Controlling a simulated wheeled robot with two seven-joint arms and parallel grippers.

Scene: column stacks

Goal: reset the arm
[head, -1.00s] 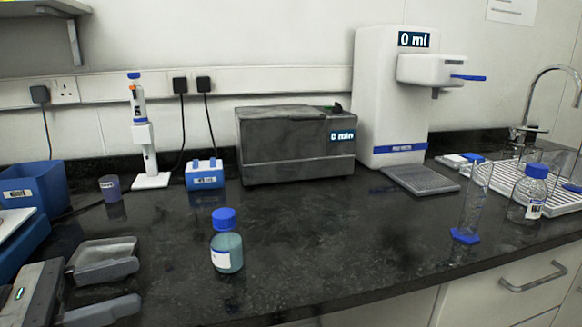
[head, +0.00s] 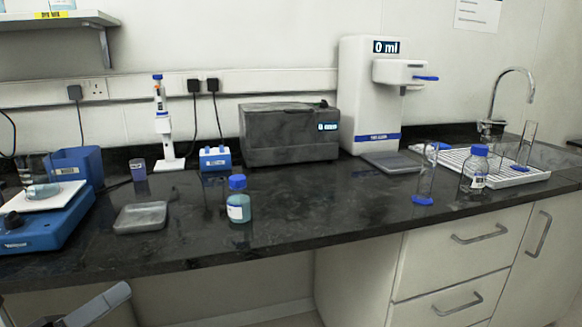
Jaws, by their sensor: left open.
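My left gripper (head: 98,306) shows only in part at the bottom left corner of the head view. One grey finger is visible, low in front of the counter's front edge, and the rest is cut off by the frame. It is open, and I see nothing held at the visible finger. The bottle with a blue cap and teal liquid (head: 238,207) stands upright on the dark counter, apart from the gripper. A grey shallow dish (head: 141,217) lies on the counter beyond the gripper. My right gripper is out of view.
The black counter (head: 300,215) has its front edge close to the left gripper. A blue stirrer (head: 42,226) with a white plate stands at the left. A grey box (head: 288,137), a white dispenser (head: 366,100), a cylinder (head: 426,172) and a clear bottle (head: 475,172) stand farther off.

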